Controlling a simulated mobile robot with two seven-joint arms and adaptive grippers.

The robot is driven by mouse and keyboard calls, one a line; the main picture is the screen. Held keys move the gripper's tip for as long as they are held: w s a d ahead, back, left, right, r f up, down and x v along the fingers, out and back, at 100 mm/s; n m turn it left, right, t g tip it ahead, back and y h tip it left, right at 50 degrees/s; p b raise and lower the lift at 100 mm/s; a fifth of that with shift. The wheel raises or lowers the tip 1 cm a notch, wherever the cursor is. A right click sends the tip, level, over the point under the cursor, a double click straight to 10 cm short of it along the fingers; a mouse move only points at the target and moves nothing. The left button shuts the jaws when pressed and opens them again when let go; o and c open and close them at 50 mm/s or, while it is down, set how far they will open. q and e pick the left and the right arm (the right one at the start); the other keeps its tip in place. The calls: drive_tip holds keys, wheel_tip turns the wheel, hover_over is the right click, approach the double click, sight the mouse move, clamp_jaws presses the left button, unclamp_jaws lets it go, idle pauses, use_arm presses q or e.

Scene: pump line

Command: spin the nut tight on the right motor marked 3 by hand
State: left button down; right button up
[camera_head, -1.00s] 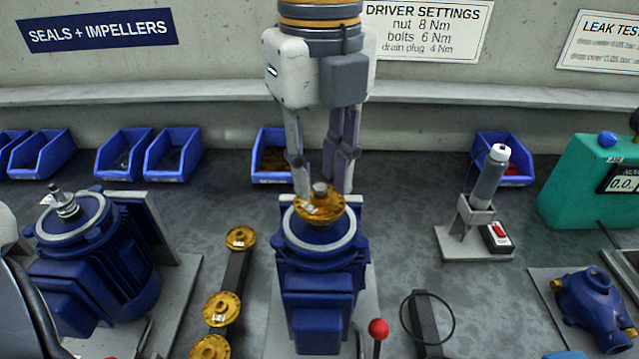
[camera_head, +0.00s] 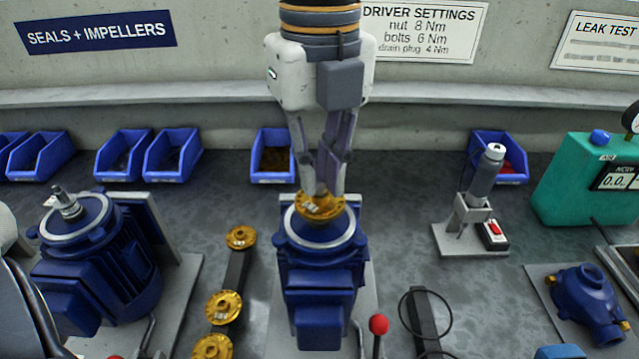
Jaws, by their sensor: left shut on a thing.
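The right motor (camera_head: 318,285) is blue and stands upright in the middle of the head view. A brass impeller (camera_head: 322,208) with a small white tag sits on its top; I cannot read a 3 on it. My left gripper (camera_head: 322,190) points straight down over this motor. Its fingers are shut together at the hub above the impeller, on the nut, which they hide. The left motor (camera_head: 95,260) stands at the left with a bare shaft on top. My right gripper is not in view.
Brass impellers (camera_head: 223,306) stand on a dark rack left of the right motor. A red-knobbed lever (camera_head: 379,324) rises at its front right. A driver (camera_head: 487,175) stands in a holder farther right. Blue bins (camera_head: 173,156) line the back, and a teal tester (camera_head: 580,180) is at the right.

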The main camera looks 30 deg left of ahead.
use_arm(q)
drive_tip(key=shift+r+m, duration=0.25)
drive_tip(key=shift+m, duration=0.55)
drive_tip(key=m, duration=0.4)
drive_tip(key=shift+f, duration=0.2)
drive_tip(key=m, duration=0.5)
drive_tip(key=shift+m, duration=0.3)
drive_tip(key=m, duration=0.9)
drive_tip(key=c, duration=1.8)
unclamp_jaws()
drive_tip(key=shift+d, duration=0.1)
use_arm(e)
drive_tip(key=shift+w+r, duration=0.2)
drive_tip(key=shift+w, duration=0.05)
